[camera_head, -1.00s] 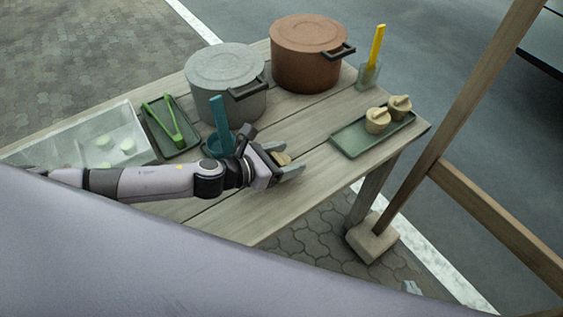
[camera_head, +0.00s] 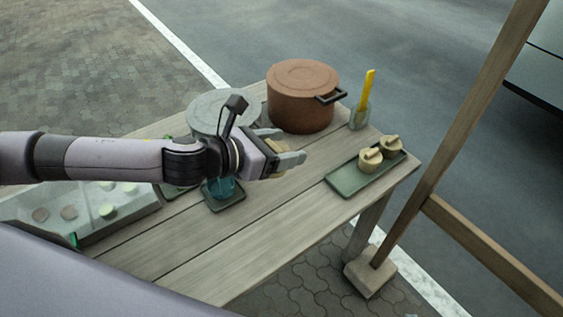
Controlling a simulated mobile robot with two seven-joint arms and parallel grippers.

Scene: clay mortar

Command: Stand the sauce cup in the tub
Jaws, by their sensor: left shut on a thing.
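My left gripper (camera_head: 284,148) is above the middle of the table, shut on a small beige thing (camera_head: 277,147), mostly hidden by the fingers; it looks like the sauce cup, but I cannot be sure. A clear, open tub (camera_head: 130,222) lies at the left end of the table with several small round pieces in it. My arm crosses above it and hides its back part. The gripper is well to the right of the tub. My right gripper is not in view.
A teal cup on a dark green tray (camera_head: 236,207) stands below my wrist. A grey pot (camera_head: 203,108) and a brown pot (camera_head: 301,96) stand behind. A green tray (camera_head: 346,184) with two beige lidded pots is at the right. The front planks are clear.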

